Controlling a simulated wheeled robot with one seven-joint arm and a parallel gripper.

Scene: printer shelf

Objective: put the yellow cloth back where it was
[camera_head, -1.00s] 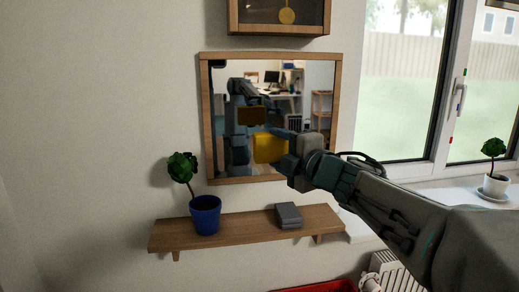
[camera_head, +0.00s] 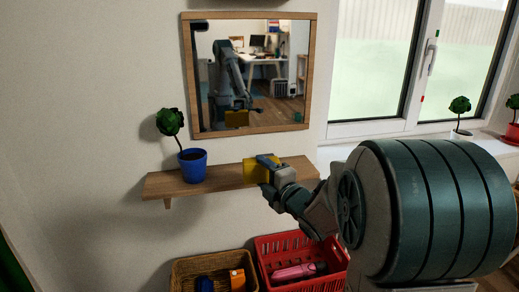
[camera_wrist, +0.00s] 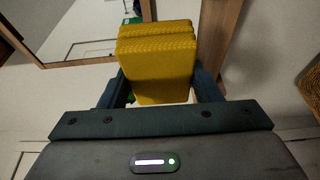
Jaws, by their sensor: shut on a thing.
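The yellow cloth (camera_head: 249,172) is a folded block held in my gripper (camera_head: 263,168), at the height of the wooden shelf (camera_head: 222,181) under the mirror. In the wrist view, the cloth (camera_wrist: 157,65) sits squarely between the two fingers of my gripper (camera_wrist: 160,82), which are shut on it. In the head view it overlaps the middle of the shelf; I cannot tell whether it touches the board. The grey folded item seen earlier on the shelf's right part is not clearly visible now; my gripper covers that area.
A potted plant in a blue pot (camera_head: 192,166) stands on the shelf's left part. The mirror (camera_head: 310,60) hangs above. A red crate (camera_head: 262,247) and a wicker basket (camera_head: 178,268) with things inside are below. The shelf between pot and cloth is bare.

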